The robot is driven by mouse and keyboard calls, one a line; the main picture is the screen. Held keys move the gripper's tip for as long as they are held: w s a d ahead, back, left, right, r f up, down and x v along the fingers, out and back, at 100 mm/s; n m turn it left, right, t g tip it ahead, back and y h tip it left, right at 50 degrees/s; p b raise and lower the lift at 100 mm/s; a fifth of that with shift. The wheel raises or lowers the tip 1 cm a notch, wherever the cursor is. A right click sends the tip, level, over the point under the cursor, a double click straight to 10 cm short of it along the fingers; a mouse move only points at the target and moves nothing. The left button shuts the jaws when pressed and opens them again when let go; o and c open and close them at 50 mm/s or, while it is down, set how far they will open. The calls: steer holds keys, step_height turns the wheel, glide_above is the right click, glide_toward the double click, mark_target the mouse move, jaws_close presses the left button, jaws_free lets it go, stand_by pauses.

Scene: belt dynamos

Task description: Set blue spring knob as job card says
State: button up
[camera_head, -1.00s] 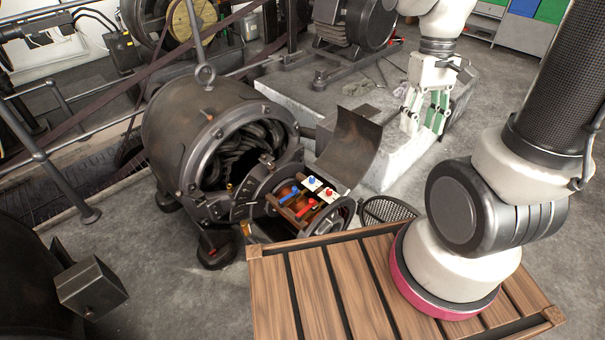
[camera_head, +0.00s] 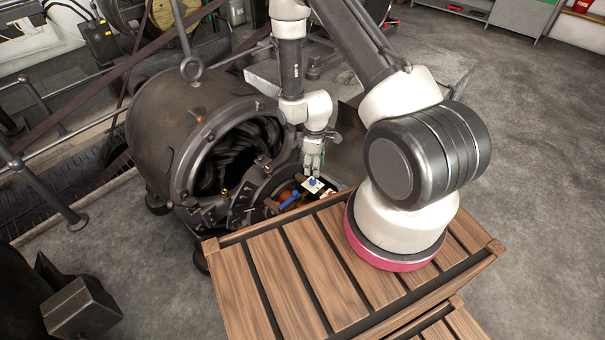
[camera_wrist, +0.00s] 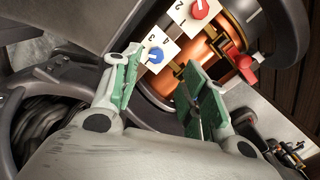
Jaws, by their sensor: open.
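The blue spring knob (camera_wrist: 155,55) sits on a white numbered plate (camera_wrist: 166,44) in the wrist view, between and beyond my fingertips. In the head view the blue knob (camera_head: 313,181) shows just below my gripper (camera_head: 314,166). In the wrist view my gripper (camera_wrist: 162,72) is open, its green-padded fingers apart and empty. I cannot tell whether a finger touches the plate. A red knob (camera_wrist: 200,9) sits on a second white plate (camera_wrist: 188,20) beside it. The job card is not recognisable in these frames.
A red lever (camera_wrist: 245,66) stands beside copper windings on the right in the wrist view. A blue lever (camera_head: 289,200) lies left of the knobs. The dynamo housing (camera_head: 160,125) is at left, and a slatted wooden platform (camera_head: 290,275) is in front.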

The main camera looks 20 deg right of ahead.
mark_target(313, 180)
steer(key=shift+w+n, duration=0.2)
steer(key=shift+n, duration=0.1)
steer(key=shift+f, duration=0.35)
step_height(313, 180, down, 7)
steer(key=shift+f, duration=0.1)
jaws_close()
